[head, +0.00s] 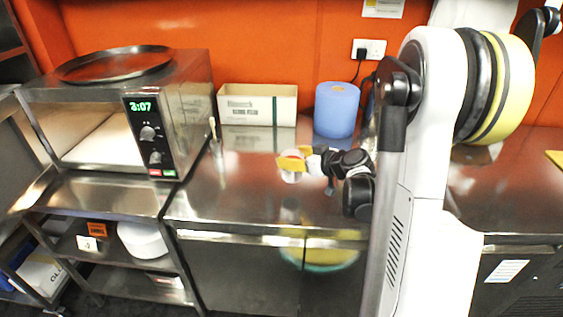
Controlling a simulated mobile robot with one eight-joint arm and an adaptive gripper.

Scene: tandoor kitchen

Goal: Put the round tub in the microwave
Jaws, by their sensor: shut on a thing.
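The steel microwave (186,110) stands at the left, with a green clock display on its right panel. Its front is open to view and shows a pale, empty-looking cavity (105,142); I cannot clearly make out the door. My gripper (303,164) reaches left over the steel counter, right of the microwave. It is shut on a small white, yellow and red thing, seemingly the round tub (290,177). The thing is small and partly covered by the fingers, so its shape is hard to tell. Whether it touches the counter is unclear.
A dark round tray (113,64) lies on top of the microwave. A cream box (257,105) and a blue roll (337,110) stand at the back of the counter (235,195). A thin upright item (214,137) stands beside the microwave. A white round container (143,239) sits on a lower shelf.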

